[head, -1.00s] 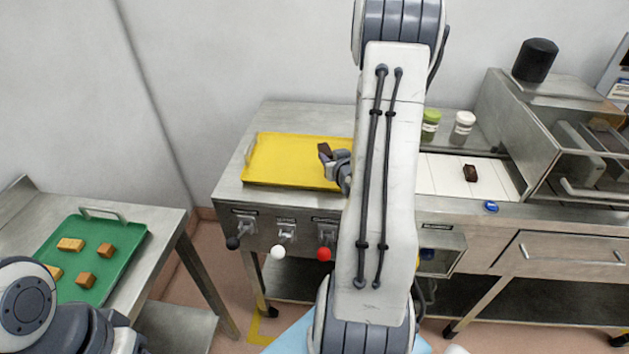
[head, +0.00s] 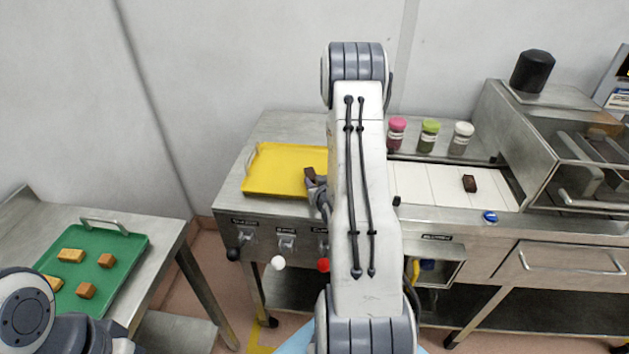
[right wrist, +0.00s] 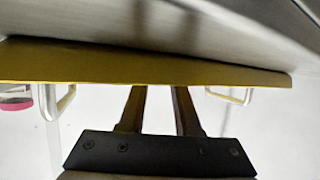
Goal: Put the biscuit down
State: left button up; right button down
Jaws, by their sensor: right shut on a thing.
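My right gripper (head: 317,184) is shut on a dark brown biscuit (head: 309,175), at the front right part of the yellow tray (head: 262,172). I cannot tell whether the biscuit touches the tray. In the right wrist view the fingers (right wrist: 158,105) run up to the yellow tray's edge (right wrist: 150,66); their tips and the biscuit are hidden there. Another dark biscuit (head: 469,183) lies on the white belt (head: 436,187). Light biscuits (head: 71,256) lie on the green tray (head: 122,258) at the left. My left gripper is out of view.
Pink (head: 396,134), green (head: 429,135) and white (head: 461,138) jars stand behind the belt. A steel machine (head: 565,145) is at the right. Knobs (head: 285,242) line the bench front below the yellow tray. The visible part of the yellow tray beyond the gripper is empty.

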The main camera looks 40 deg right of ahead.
jog(key=shift+f, duration=0.15)
jog(key=c, duration=0.6)
grip_release()
